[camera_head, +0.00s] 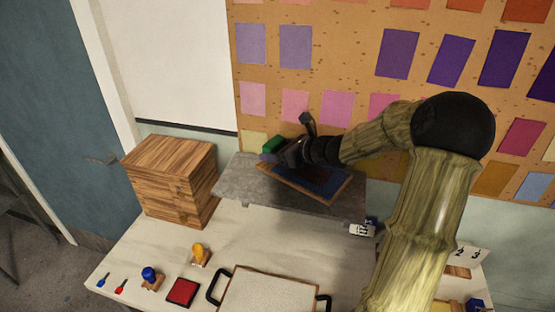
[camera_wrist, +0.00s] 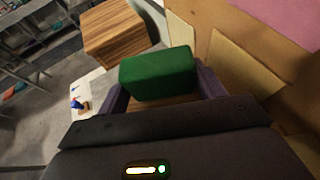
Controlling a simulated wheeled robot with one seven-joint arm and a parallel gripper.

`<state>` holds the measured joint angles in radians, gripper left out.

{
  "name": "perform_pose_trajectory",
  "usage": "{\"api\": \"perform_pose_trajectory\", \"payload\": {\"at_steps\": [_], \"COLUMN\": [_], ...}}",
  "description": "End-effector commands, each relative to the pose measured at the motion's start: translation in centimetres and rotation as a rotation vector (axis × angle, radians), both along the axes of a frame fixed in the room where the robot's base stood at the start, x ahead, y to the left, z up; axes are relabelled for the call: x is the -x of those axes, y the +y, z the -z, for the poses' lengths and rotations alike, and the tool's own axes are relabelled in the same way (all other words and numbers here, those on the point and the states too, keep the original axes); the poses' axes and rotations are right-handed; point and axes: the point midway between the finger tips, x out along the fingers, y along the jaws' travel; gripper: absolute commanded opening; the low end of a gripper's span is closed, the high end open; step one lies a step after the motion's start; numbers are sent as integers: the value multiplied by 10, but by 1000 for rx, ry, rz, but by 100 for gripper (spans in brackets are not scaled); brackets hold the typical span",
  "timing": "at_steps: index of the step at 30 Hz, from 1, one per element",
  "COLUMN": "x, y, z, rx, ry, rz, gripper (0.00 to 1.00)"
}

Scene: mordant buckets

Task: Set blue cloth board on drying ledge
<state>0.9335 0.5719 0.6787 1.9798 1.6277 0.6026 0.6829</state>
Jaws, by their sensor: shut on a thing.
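The blue cloth board (camera_head: 328,184), a wood-edged board with a dark blue face, lies nearly flat at the grey drying ledge (camera_head: 237,180). Its near right corner reaches towards the ledge's front edge. I cannot tell whether it rests on the ledge or is just above it. My gripper (camera_head: 270,152) is at the board's far left end, with a green block (camera_wrist: 158,74) between its purple fingers. A strip of wood (camera_wrist: 165,101) shows below the green block. The block seems to be the board's grip, and my gripper is shut on it.
A wooden drawer box (camera_head: 165,185) stands left of the ledge. A corkboard (camera_head: 345,50) with coloured swatches rises behind. On the table below are stamps (camera_head: 200,254), a red pad (camera_head: 183,291) and a pale tray with black handles (camera_head: 216,284). The ledge's left part is bare.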

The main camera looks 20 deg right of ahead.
Motion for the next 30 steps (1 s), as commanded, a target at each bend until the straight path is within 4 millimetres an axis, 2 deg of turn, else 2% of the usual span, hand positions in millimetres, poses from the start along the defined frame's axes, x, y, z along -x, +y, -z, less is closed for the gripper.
{"api": "perform_pose_trajectory", "payload": {"at_steps": [5,11,26,27,30], "x": [0,1,-3,-3,-3], "y": [0,1,-2,-2,-2], "z": [3,32,42,41,41], "rx": [-2,-5,0,1,0], "ry": [1,6,0,1,1], "rz": [0,0,0,0,0], "gripper": [40,40,40,72,90]}}
